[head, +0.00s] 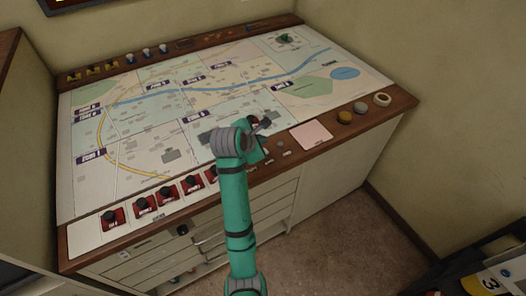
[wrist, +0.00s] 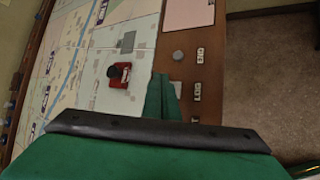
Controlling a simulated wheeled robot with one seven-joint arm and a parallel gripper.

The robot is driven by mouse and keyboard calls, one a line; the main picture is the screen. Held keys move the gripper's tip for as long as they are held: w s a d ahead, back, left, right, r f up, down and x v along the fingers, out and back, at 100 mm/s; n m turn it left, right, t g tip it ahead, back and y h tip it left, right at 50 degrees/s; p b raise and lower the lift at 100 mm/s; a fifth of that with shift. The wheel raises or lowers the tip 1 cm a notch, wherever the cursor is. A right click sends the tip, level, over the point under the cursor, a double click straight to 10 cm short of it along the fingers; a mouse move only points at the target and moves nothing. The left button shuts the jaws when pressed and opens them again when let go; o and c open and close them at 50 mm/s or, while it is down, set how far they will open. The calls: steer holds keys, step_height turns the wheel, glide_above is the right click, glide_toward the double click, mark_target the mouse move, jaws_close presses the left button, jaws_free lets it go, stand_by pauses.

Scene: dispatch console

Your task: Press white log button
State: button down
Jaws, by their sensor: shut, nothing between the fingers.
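My gripper (wrist: 162,80) is shut and empty, pointing down over the wooden front strip of the console in the wrist view. A small label (wrist: 197,92), which seems to read LOG, lies just right of the fingers. In the head view my wrist and arm hide much of this part of the strip.
A round grey button (wrist: 178,54) with its own label sits beyond the fingers. A red block with a black knob (wrist: 119,75) stands on the map left of them. A pink pad (head: 311,135) lies farther right. Several red-based levers (head: 168,196) line the front left.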

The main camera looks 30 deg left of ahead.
mark_target(265, 148)
steer(key=shift+f, duration=1.5)
steer(key=shift+f, duration=0.1)
stand_by(0.9)
steer(key=shift+f, duration=0.3)
steer(key=shift+f, duration=0.4)
stand_by(0.9)
steer(key=shift+r, duration=0.85)
steer(key=shift+r, duration=2.5)
